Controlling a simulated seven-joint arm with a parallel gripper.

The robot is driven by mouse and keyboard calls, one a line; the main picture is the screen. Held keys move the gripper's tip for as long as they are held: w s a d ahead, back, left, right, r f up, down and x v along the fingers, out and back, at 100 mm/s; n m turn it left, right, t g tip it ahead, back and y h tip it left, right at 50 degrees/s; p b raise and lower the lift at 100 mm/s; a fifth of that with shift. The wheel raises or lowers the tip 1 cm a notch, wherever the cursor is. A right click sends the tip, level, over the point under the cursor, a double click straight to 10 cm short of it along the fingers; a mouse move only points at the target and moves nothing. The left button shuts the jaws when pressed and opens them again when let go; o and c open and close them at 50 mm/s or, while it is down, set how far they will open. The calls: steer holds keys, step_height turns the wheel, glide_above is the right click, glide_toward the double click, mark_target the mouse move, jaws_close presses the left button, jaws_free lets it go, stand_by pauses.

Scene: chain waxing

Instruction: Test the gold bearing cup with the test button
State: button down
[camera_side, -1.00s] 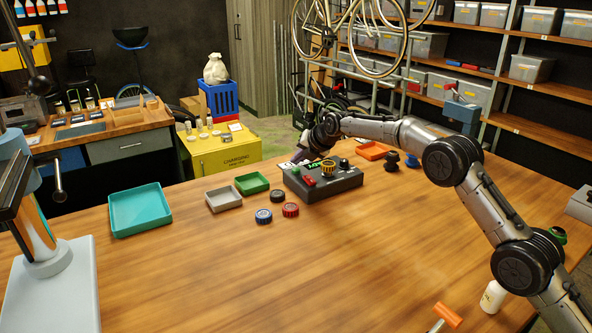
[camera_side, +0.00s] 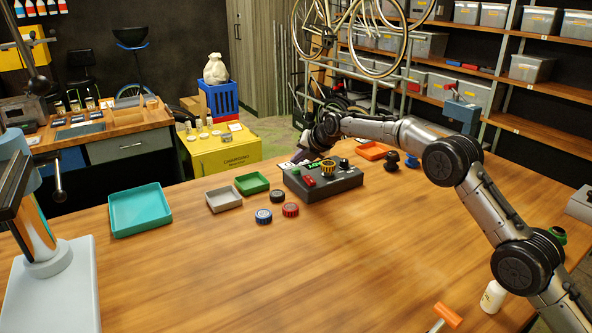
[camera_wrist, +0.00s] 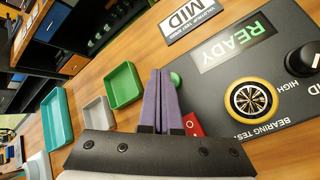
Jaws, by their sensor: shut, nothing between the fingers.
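The gold bearing cup (camera_side: 328,167) sits on the dark grey tester (camera_side: 340,184). In the wrist view the gold cup (camera_wrist: 252,100) is a gold ring with a spoked dark centre, beside the "BEARING TEST" lettering. A round green button (camera_wrist: 175,79) shows partly behind my fingers, at the tester's near edge. A red switch (camera_wrist: 193,124) marked with a circle is beside it. A green "READY" display (camera_wrist: 238,43) is on the tester. My gripper (camera_wrist: 162,73) is shut and empty, its purple fingertips at the green button. I cannot tell whether they touch it.
A blue-sided cup (camera_side: 264,216) and a red-sided cup (camera_side: 290,210) stand in front of the tester. Grey (camera_side: 223,208), green (camera_side: 265,184) and teal (camera_side: 112,222) trays lie to the left. A black knob (camera_wrist: 303,58) is on the tester.

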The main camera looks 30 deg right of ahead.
steer(key=shift+f, duration=0.25)
steer(key=shift+f, duration=0.15)
